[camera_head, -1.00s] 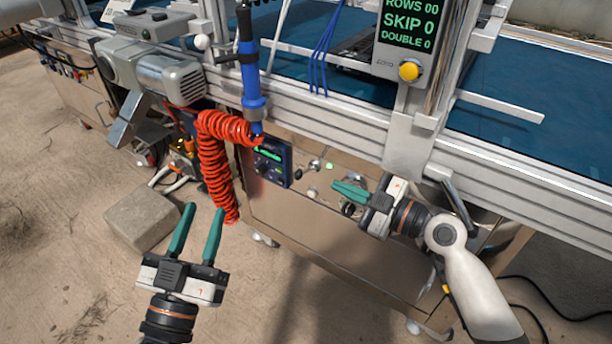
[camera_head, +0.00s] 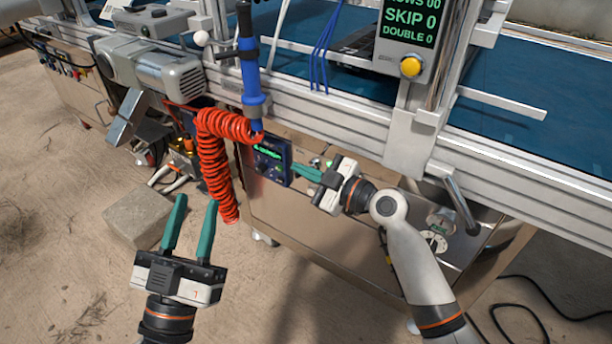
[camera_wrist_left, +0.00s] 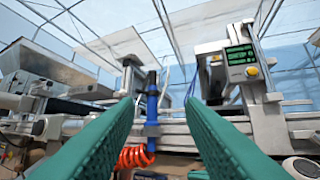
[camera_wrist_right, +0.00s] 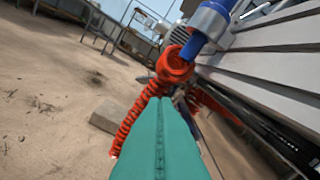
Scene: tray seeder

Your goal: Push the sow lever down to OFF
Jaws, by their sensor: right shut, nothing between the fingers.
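I cannot pick out the sow lever for certain. A small metal fitting (camera_head: 315,162) sits on the front panel of the steel cabinet (camera_head: 340,250), right above my right gripper and partly hidden by it. My right gripper (camera_head: 296,170) is shut and empty, its green fingertips pointing left near the right edge of the blue control box (camera_head: 270,160). Contact cannot be told. The shut fingers also show in the right wrist view (camera_wrist_right: 160,102). My left gripper (camera_head: 197,200) is open and empty, over the floor to the left of the cabinet; it also shows in the left wrist view (camera_wrist_left: 159,105).
A coiled red hose (camera_head: 212,165) hangs left of the control box, below a blue tool (camera_head: 250,85). A metal rail (camera_head: 350,135) runs above the panel. A round dial (camera_head: 435,240) is right of my right arm. A block (camera_head: 135,222) lies on the floor.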

